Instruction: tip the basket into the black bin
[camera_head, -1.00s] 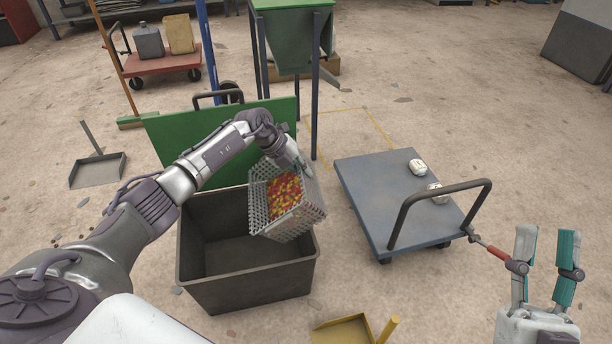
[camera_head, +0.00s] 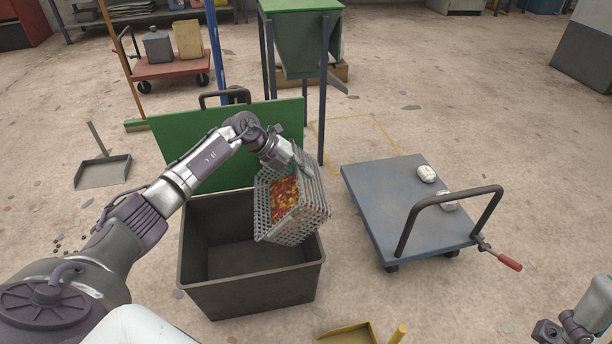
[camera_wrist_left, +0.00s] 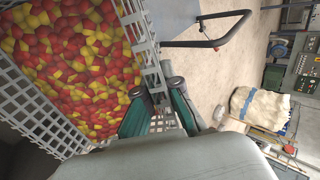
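A grey perforated basket (camera_head: 305,218) full of red and yellow pieces (camera_head: 284,198) hangs tilted over the right part of the open black bin (camera_head: 250,298). The bin floor that shows looks empty. My left gripper (camera_head: 299,160) is shut on the basket's upper rim. In the left wrist view, its teal fingers (camera_wrist_left: 162,108) close on the rim of the basket (camera_wrist_left: 140,40), and the pieces (camera_wrist_left: 75,65) still lie inside. My right gripper (camera_head: 572,328) shows only in part at the bottom right corner; its fingers cannot be made out well.
A green panel (camera_head: 200,150) stands upright behind the bin. A blue-grey flat cart (camera_head: 385,205) with two small white items stands to the right. A yellow dustpan (camera_head: 348,334) lies in front. A green hopper stand (camera_head: 304,40) rises behind.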

